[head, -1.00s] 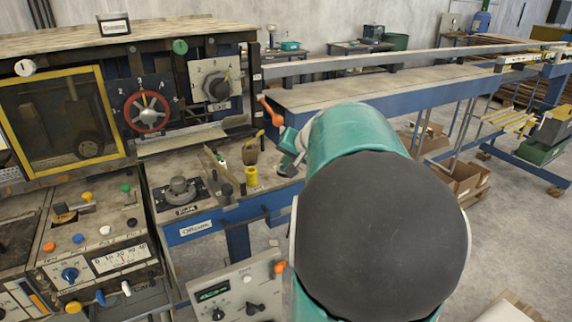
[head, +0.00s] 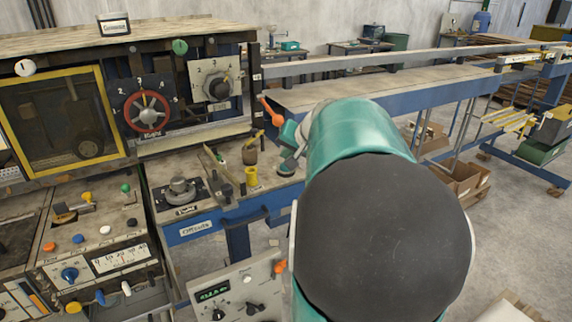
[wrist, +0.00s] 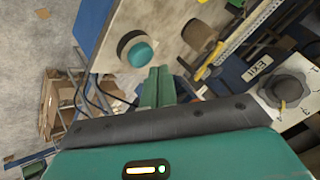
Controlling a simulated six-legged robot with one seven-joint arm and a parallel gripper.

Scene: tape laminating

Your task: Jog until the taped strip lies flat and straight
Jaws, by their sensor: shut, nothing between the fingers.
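A pale strip (head: 195,139) runs along the front of the machine below the dials in the head view. It looks flat and straight, though its surface is too small to judge closely. A round teal-topped button (wrist: 139,52) on a grey collar sits on the bench in the wrist view. It also shows as a dark green disc (head: 286,170) in the head view. My gripper (wrist: 159,72) is shut and empty, its teal fingers just beside the button, apparently apart from it. My arm hides part of the bench in the head view.
A yellow cup (head: 251,176), a brown pot (head: 250,155) and hand tools stand on the bench left of the button. An orange-ended lever (head: 271,112) rises close to my gripper. A control box (head: 236,290) stands in front.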

